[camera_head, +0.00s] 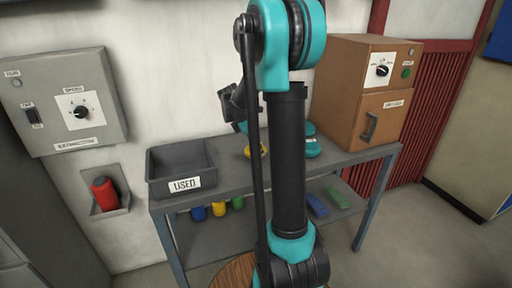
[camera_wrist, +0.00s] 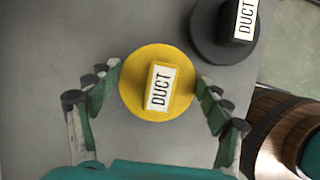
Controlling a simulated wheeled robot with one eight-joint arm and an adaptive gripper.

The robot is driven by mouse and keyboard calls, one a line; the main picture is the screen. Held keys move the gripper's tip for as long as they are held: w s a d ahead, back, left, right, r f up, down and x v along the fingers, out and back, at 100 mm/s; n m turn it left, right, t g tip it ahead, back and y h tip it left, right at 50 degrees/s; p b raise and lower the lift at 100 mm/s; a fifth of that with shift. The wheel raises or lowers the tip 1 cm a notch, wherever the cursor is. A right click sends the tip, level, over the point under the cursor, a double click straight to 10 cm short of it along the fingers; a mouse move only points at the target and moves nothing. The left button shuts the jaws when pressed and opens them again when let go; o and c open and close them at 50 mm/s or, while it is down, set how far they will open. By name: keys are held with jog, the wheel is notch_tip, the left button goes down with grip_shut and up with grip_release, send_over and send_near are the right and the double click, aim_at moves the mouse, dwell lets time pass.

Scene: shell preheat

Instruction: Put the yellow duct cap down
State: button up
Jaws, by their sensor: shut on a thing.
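The yellow duct cap (camera_wrist: 130,85) is a round disc with a raised block labelled DUCT. It lies between the two fingers of my gripper (camera_wrist: 156,90), which is shut on it, over a grey surface. In the head view a bit of the yellow cap (camera_head: 262,151) shows at the bench top, beside my arm. My arm hides most of the gripper there. Whether the cap touches the surface is unclear. A dark duct cap (camera_wrist: 204,45), also labelled DUCT, sits just up and right of the yellow one in the wrist view.
The grey bench (camera_head: 226,178) carries a dark bin labelled USED (camera_head: 164,188) on the left and a brown cabinet (camera_head: 338,95) at the back right. Several coloured items lie on its lower shelf. A wooden barrel-like thing (camera_wrist: 262,106) stands right in the wrist view.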

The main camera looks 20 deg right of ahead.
jog(key=o, duration=1.3)
